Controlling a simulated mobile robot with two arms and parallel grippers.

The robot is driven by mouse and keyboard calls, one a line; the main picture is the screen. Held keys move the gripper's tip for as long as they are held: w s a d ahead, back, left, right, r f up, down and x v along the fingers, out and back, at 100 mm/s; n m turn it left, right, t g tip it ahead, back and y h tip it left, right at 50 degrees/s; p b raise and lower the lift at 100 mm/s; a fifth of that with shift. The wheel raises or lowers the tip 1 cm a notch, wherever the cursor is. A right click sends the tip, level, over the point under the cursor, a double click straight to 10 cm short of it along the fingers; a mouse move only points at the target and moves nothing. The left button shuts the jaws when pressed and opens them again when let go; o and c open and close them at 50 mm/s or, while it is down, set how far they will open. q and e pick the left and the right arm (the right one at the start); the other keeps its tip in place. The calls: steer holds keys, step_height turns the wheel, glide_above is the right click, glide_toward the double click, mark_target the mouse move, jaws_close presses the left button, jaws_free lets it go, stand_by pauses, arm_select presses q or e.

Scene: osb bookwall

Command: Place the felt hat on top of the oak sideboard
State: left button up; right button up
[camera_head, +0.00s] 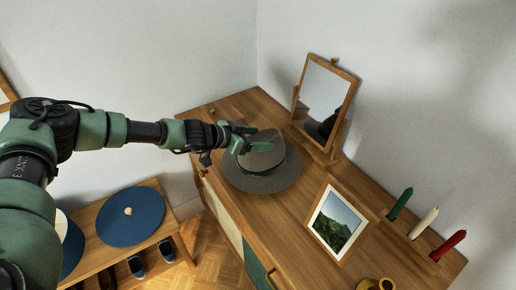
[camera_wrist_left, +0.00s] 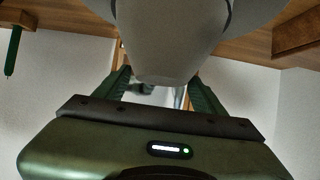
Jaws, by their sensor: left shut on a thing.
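The grey felt hat (camera_head: 266,182) with a dark band is brim-down over the oak sideboard (camera_head: 275,222) in the head view. Whether its brim touches the top cannot be told for certain. My left gripper (camera_head: 246,137) comes in from the left and is shut on the hat's crown. In the left wrist view the hat (camera_wrist_left: 175,40) fills the upper middle, between the green fingers of my left gripper (camera_wrist_left: 160,88). The right gripper is not in view.
On the sideboard stand a tilting mirror (camera_head: 322,98) behind the hat, a framed landscape picture (camera_head: 336,222) in front, green, white and red candles (camera_head: 424,222) to the right, and a brass object (camera_head: 376,284).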

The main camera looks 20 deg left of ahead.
arm_select(q)
step_height(320, 180, down, 4)
steer(key=shift+r, duration=0.1)
steer(key=o, duration=2)
steer(key=v, duration=1.2)
steer(key=shift+p, duration=0.35)
steer(key=shift+d, duration=0.1)
